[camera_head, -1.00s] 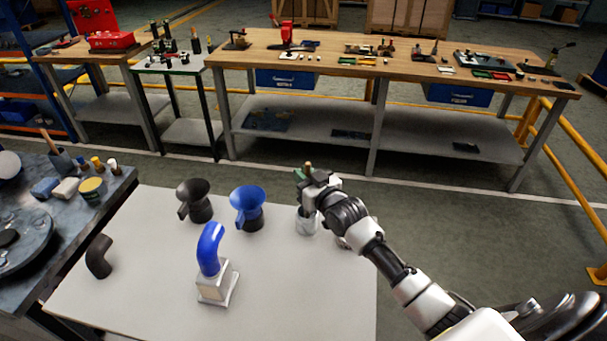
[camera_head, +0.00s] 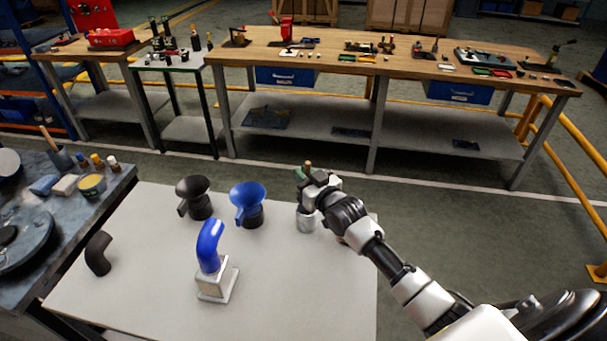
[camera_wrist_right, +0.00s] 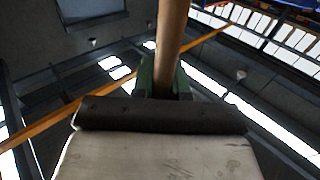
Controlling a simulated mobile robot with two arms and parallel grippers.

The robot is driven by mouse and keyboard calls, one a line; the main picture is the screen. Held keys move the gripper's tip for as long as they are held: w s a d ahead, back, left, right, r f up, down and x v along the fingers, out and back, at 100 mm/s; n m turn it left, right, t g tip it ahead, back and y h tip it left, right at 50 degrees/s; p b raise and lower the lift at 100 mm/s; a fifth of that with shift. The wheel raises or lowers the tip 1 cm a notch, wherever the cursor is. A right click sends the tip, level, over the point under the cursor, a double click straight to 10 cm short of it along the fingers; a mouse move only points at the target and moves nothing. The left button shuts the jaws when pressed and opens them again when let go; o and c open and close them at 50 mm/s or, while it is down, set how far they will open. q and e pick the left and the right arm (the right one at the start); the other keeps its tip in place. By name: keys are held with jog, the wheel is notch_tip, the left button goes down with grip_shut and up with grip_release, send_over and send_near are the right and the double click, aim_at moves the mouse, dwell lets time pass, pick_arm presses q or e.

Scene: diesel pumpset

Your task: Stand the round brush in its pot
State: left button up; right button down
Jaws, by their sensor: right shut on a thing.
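My right gripper (camera_head: 310,179) is shut on the round brush, above the right back part of the pale table. The brush's wooden handle (camera_head: 308,165) stands up out of the jaws. In the right wrist view the handle (camera_wrist_right: 171,35) rises nearly upright from the gripper (camera_wrist_right: 163,84). The pot (camera_head: 306,224), a light grey cylinder, stands on the table directly below the jaws. My gripper hides the pot's rim and the lower brush, so I cannot tell whether the bristles are inside the pot. My left gripper is not in view.
On the pale table (camera_head: 150,297) are a blue funnel (camera_head: 247,203), a black funnel (camera_head: 195,198), a blue elbow on a silver block (camera_head: 217,282) and a black elbow (camera_head: 98,254). A cluttered dark bench (camera_head: 115,188) adjoins at left. The table's front right is clear.

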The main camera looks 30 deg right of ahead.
jog(key=shift+f, duration=0.55)
dwell(0.4)
jog(key=c, duration=0.7)
grip_release()
jog(key=shift+o, duration=0.2)
jog(key=shift+r, duration=0.1)
notch_tip(320, 180, up, 7)
jog(key=p, duration=0.6)
